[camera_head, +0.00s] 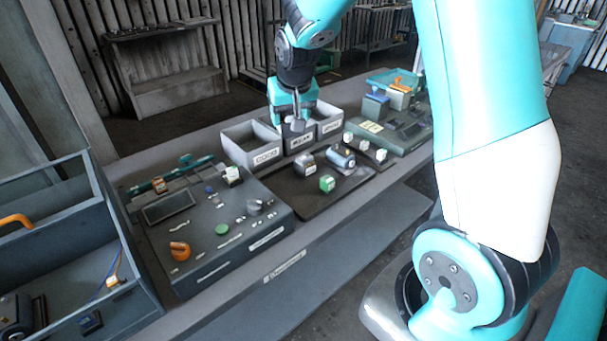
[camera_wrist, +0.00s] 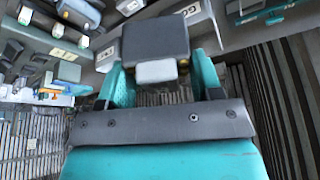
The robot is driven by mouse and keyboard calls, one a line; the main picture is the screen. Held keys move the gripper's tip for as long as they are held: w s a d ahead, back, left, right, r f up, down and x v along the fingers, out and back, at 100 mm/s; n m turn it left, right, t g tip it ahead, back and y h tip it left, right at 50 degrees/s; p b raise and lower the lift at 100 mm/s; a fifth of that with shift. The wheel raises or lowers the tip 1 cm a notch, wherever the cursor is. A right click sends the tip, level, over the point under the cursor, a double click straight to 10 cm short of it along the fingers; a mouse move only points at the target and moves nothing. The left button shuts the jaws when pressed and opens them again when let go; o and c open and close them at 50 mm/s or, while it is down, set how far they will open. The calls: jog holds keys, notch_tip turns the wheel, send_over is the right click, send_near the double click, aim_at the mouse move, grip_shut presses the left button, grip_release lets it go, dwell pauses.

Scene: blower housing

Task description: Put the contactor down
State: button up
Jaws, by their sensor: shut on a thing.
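My gripper (camera_head: 294,112) points down over the middle one of the three grey bins on the bench. It is shut on the contactor (camera_head: 297,125), a dark grey block with a lighter grey part. In the wrist view the contactor (camera_wrist: 155,42) sits between the teal fingers of my gripper (camera_wrist: 162,80) and hides what lies straight beyond it. The middle bin (camera_head: 298,141) has a labelled front wall. The contactor is at or just above its opening; I cannot tell whether it touches the bin.
The left bin (camera_head: 252,151) and right bin (camera_head: 329,121) adjoin the middle one. A dark mat (camera_head: 296,196) in front holds a green block (camera_head: 327,184), a grey cylinder (camera_head: 341,156) and other small parts. A control panel (camera_head: 205,262) stands left, another panel (camera_head: 405,137) right.

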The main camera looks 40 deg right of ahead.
notch_tip(320, 180, down, 19)
jog(key=p, duration=0.3)
jog(key=shift+a, duration=0.1)
jog(key=shift+f, duration=0.15)
jog(key=o, duration=0.9)
jog(key=shift+c, duration=0.2)
